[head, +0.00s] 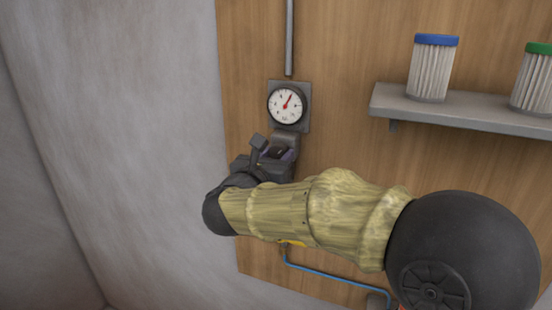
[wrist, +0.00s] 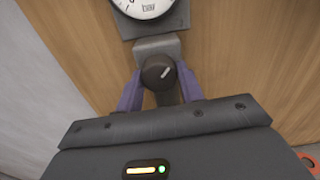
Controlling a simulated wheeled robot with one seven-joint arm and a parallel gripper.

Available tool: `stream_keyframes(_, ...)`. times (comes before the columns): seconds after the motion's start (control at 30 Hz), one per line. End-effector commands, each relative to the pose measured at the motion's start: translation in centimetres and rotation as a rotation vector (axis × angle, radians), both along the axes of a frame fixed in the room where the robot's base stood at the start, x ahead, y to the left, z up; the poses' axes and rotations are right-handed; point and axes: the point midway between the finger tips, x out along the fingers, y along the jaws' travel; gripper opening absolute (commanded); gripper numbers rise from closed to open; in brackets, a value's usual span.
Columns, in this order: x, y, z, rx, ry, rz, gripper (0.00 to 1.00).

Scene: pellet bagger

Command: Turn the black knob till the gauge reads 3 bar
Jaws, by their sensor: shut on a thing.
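The gauge (head: 286,105) has a white face and a red needle that points up and slightly right in the head view; its numbers are too small to read. Its lower edge shows in the wrist view (wrist: 146,6). My gripper (wrist: 159,88) is shut on the knob, one purple finger on each side. In the head view my gripper (head: 278,152) is just under the gauge and mostly hides the knob.
A grey shelf (head: 460,112) at the right holds a blue-topped filter (head: 433,68) and a green-topped filter (head: 533,78). A grey pipe (head: 289,38) runs up from the gauge plate. A blue hose (head: 335,276) runs low along the wooden panel. A grey wall is at the left.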

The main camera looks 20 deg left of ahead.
Motion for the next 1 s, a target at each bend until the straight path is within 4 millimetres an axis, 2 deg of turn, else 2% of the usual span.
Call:
stream_keyframes(0.37,-0.05,-0.01,-0.35,-0.221,0.014,0.001,0.15)
stream_keyframes(1.0,-0.04,-0.10,0.01,-0.821,0.064,0.001,0.15)
